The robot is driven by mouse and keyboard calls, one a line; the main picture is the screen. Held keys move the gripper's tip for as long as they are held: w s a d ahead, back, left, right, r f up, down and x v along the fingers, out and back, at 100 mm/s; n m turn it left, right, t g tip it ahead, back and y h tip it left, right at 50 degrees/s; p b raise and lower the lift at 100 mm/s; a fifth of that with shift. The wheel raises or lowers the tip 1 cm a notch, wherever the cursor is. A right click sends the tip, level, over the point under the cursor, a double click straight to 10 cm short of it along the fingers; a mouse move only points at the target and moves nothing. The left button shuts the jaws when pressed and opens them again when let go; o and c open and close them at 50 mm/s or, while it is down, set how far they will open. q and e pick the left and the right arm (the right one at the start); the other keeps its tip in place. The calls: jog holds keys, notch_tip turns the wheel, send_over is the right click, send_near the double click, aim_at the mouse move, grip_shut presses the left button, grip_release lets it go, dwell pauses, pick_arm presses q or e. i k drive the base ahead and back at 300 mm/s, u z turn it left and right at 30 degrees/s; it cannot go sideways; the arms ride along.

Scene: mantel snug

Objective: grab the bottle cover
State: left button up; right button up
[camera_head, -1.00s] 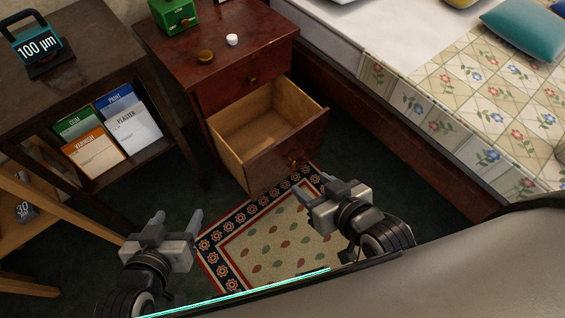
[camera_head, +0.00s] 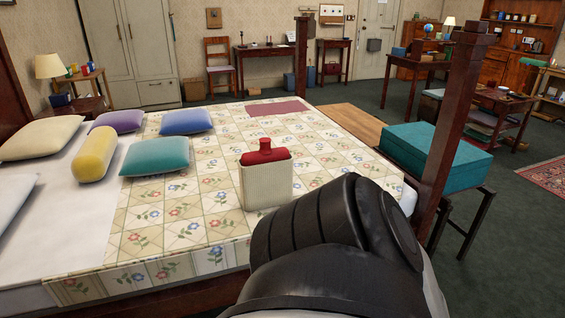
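The bottle cover (camera_head: 266,186) is a cream, ribbed pouch standing upright on the patterned bedspread, near the bed's near right side. A red bottle (camera_head: 265,156) with a short neck and stopper sticks out of its top. A thick black and grey arm link of mine fills the lower right and rises close to the cover's lower right in the picture; I cannot tell the gap in depth. Neither of my grippers is in view.
The bed (camera_head: 150,235) carries several pillows, including a teal pillow (camera_head: 156,156) left of the cover. A dark bedpost (camera_head: 452,120) and a teal box (camera_head: 434,152) stand to the right. Open green floor (camera_head: 505,240) lies at far right.

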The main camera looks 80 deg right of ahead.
aim_at(265, 185)
jog(key=z, duration=2.35)
jog(key=k, duration=0.5)
jog(key=z, duration=0.55)
jog(key=i, duration=1.25)
jog(key=u, duration=1.05)
jog(key=i, duration=0.85)
jog(key=u, duration=0.85)
